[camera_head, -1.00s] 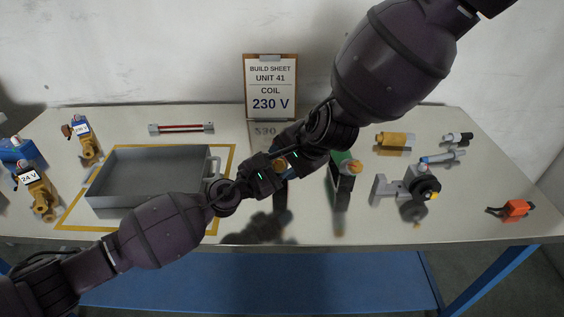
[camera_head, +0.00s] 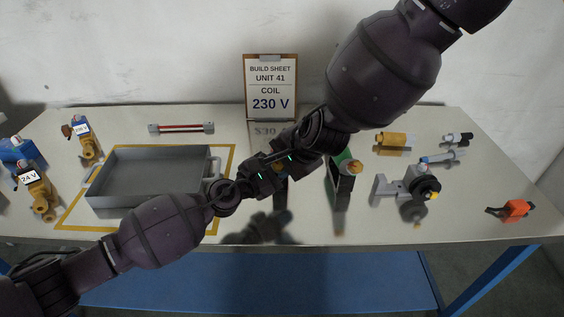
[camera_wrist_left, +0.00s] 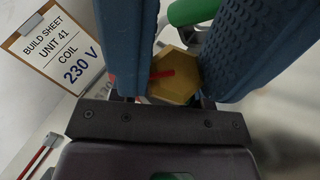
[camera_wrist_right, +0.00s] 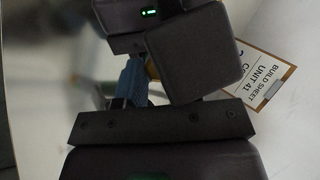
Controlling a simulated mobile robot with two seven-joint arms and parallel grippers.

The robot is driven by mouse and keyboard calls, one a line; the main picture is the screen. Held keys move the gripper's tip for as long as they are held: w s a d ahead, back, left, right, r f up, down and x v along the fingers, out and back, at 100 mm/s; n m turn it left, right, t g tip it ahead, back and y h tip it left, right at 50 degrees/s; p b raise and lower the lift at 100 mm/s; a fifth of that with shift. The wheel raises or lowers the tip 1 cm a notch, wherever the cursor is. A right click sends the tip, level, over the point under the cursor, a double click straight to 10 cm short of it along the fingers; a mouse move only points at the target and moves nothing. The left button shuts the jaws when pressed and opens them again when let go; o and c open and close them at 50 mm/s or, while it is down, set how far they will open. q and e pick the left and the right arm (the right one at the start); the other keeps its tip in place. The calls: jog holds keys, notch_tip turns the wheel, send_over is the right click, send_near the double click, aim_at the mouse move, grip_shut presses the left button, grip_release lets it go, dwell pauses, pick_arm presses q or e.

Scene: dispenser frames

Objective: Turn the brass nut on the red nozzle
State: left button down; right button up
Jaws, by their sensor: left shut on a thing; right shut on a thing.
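A six-sided brass nut (camera_wrist_left: 176,78) with a short red mark on its face sits between the blue finger pads of my left gripper in the left wrist view. My left gripper (camera_wrist_left: 178,55) is shut on the nut. In the head view my left gripper (camera_head: 270,175) and my right gripper (camera_head: 282,165) meet above the middle of the table. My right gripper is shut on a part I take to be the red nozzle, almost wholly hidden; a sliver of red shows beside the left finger. In the right wrist view dark gripper parts cover what it holds.
A grey tray (camera_head: 100,203) is at the left, with valves (camera_head: 40,190) beyond it. The build sheet (camera_head: 270,85) stands at the back. An orange part (camera_head: 516,210) lies near the right edge.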

jog(key=shift+f, duration=0.35)
jog(key=m+t+y, duration=0.1)
jog(key=m, duration=0.2)
jog(key=shift+s+d+f, duration=0.1)
jog(key=shift+f, duration=0.05)
jog(key=m+t, duration=0.2)
jog(key=m, duration=0.1)
jog(key=shift+s+y, duration=0.1)
jog(key=shift+y, duration=0.2)
jog(key=shift+m+t, duration=0.4)
jog(key=shift+m, duration=0.3)
jog(key=shift+s+a, duration=0.1)
jog(key=shift+a, duration=0.1)
